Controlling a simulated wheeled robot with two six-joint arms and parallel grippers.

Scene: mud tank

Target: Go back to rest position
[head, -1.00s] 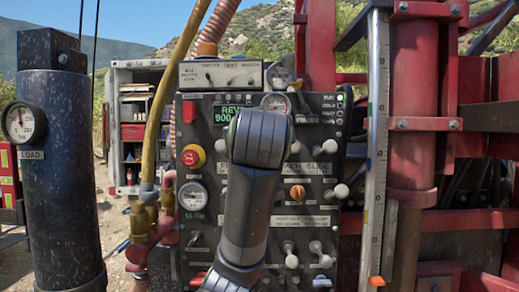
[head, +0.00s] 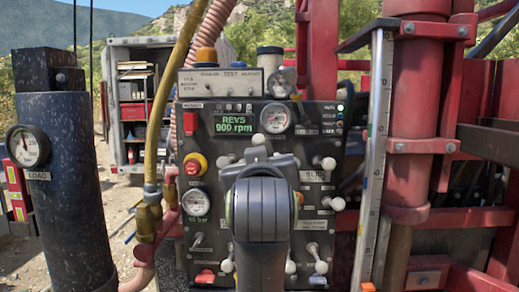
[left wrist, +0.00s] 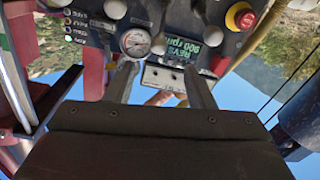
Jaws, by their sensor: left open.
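My left arm stands in front of the middle of the control panel (head: 215,150) in the head view, hiding part of its lower half. Its rounded wrist link faces me, and the gripper's fingers are mostly hidden behind it. In the left wrist view the two fingers of my left gripper (left wrist: 160,82) stand apart with nothing held between them. The panel appears upside down beyond them, with its green display (left wrist: 182,48), a round gauge (left wrist: 135,42) and a red-and-yellow stop button (left wrist: 240,16). My right gripper is in neither view.
A dark cylinder with a load gauge (head: 28,146) stands at the left. A yellow hose (head: 160,110) runs beside the panel. A measuring rail (head: 376,150) and red frame (head: 418,90) stand at the right. White-knobbed levers (head: 328,164) project from the panel.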

